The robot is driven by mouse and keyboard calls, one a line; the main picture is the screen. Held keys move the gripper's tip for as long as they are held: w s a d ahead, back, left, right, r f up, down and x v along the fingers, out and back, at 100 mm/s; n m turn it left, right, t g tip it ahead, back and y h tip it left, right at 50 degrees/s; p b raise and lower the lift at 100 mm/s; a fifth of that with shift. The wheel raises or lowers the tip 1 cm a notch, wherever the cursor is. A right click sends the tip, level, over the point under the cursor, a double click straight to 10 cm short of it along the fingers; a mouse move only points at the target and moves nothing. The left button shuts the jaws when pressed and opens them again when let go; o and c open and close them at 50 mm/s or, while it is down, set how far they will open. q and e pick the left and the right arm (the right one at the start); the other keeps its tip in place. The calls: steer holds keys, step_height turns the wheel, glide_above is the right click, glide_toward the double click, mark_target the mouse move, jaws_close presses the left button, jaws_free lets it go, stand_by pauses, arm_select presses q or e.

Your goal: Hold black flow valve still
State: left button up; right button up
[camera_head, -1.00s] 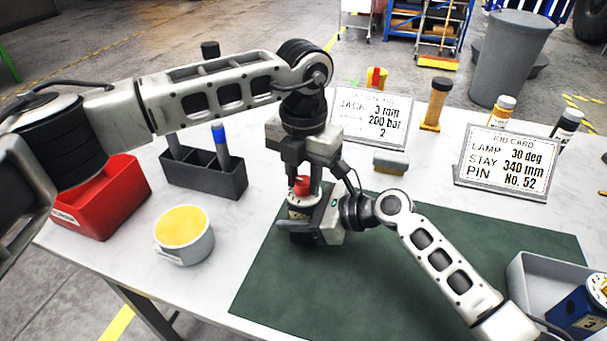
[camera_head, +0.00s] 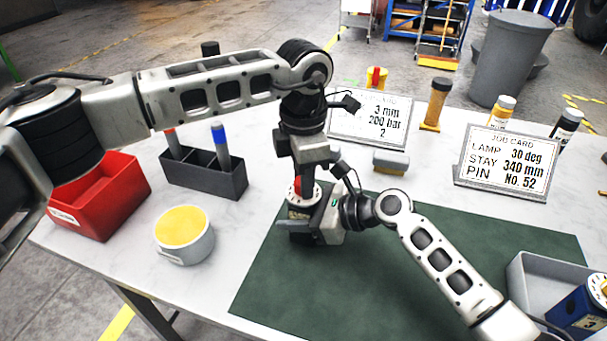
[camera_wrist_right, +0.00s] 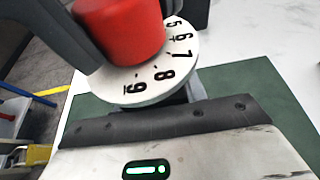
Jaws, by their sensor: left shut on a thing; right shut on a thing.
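The black flow valve (camera_head: 297,227) stands at the left edge of the green mat, with a white numbered dial (camera_wrist_right: 165,76) and a red knob (camera_wrist_right: 122,30) on top. My left gripper (camera_head: 303,190) comes down from above and is shut on the red knob. One of its dark fingers shows beside the knob in the right wrist view. My right gripper (camera_head: 318,223) comes in from the right and is shut on the valve's body, which is mostly hidden by it. Dial numbers 5 to 9 are readable in the right wrist view.
The green mat (camera_head: 400,285) is mostly clear. A yellow-filled cup (camera_head: 184,240), a black rack (camera_head: 205,178) with markers and a red bin (camera_head: 100,205) are at left. Two cards (camera_head: 375,117) (camera_head: 508,160) stand behind. A grey tray (camera_head: 535,270) is at right.

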arm_select(q)
steer(key=shift+m, duration=0.4)
steer(key=shift+w, duration=0.1)
arm_select(e)
steer(key=shift+d, duration=0.1)
arm_select(q)
steer(key=o, duration=0.7)
steer(key=shift+r, duration=0.1)
step_height(320, 180, up, 12)
stand_by(0.3)
arm_select(e)
steer(key=o, duration=1.5)
steer(key=shift+c, duration=0.2)
